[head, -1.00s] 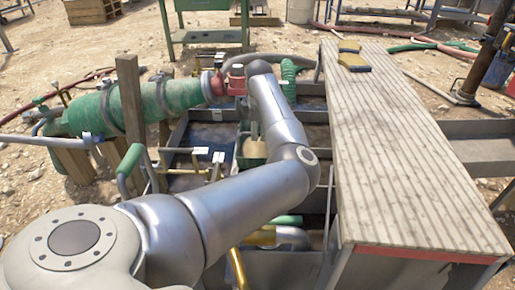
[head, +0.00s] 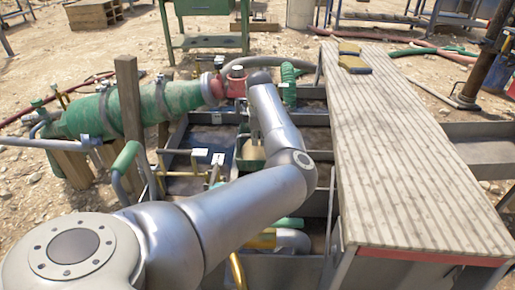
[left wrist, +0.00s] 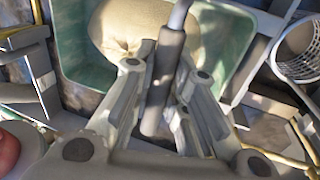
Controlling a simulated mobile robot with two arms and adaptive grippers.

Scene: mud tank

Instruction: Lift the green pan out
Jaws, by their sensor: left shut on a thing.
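The green pan (left wrist: 82,55) fills the top of the left wrist view and holds a rounded tan lump (left wrist: 125,28). A rod-like handle with a dark grip (left wrist: 162,85) stands over the pan. My left gripper (left wrist: 166,80) is shut on this grip. In the head view the green pan (head: 249,160) shows among the tank compartments, partly hidden by my left arm. My left gripper (head: 252,127) is just above it, mostly hidden by my forearm. I cannot tell whether the pan touches the tank floor. My right gripper is not in view.
A plank walkway (head: 400,150) runs along the right of the tank. Yellow pipes and grey walls lie close around the pan. A perforated basket (left wrist: 300,50) is at the right in the wrist view.

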